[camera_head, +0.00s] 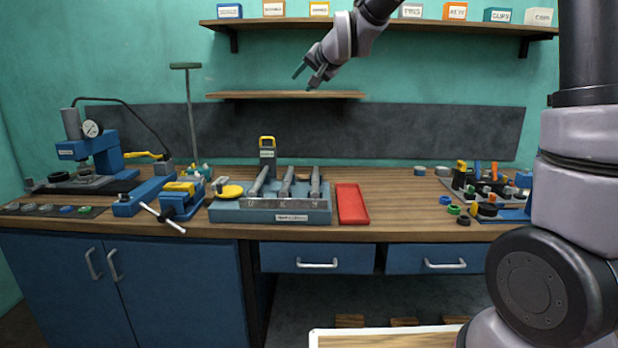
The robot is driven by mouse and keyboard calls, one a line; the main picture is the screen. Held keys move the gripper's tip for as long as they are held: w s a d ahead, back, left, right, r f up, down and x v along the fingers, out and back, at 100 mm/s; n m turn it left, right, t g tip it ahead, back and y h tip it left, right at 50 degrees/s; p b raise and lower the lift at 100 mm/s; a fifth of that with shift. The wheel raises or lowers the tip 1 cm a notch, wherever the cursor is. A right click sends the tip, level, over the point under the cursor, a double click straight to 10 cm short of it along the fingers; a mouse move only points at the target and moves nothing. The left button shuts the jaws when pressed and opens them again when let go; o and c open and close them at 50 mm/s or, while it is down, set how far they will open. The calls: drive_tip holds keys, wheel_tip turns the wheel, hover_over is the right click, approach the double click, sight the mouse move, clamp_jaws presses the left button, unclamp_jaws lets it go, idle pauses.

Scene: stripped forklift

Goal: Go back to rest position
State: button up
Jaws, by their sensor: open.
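My gripper (307,74) hangs in the air in front of the teal wall, at the upper middle of the head view. Its two dark fingers are apart and point down to the left, with nothing between them. In the picture it is just above the small wooden shelf (285,95); I cannot tell how near it is to it. My arm comes in from the top and right side, and part of it is out of the frame.
The workbench (390,190) holds a blue press (98,150), a blue vise (180,200), a grey-blue fixture (270,212) with metal bars, a red tray (352,204) and a tool rack (490,190). Labelled boxes line the upper shelf (385,24).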

drive_tip(key=s+d+g+h, duration=0.2)
drive_tip(key=s+d+h, duration=0.1)
drive_tip(key=s+d, duration=1.4)
drive_tip(key=s+d+f+g, duration=0.1)
drive_tip(key=s+d+f, duration=0.1)
drive_tip(key=s+d, duration=0.2)
drive_tip(key=s+d+f+g+h, duration=0.1)
drive_tip(key=s+d, duration=0.4)
drive_tip(key=s, duration=0.5)
drive_tip(key=shift+s+f, duration=0.2)
drive_tip(key=shift+f, duration=0.6)
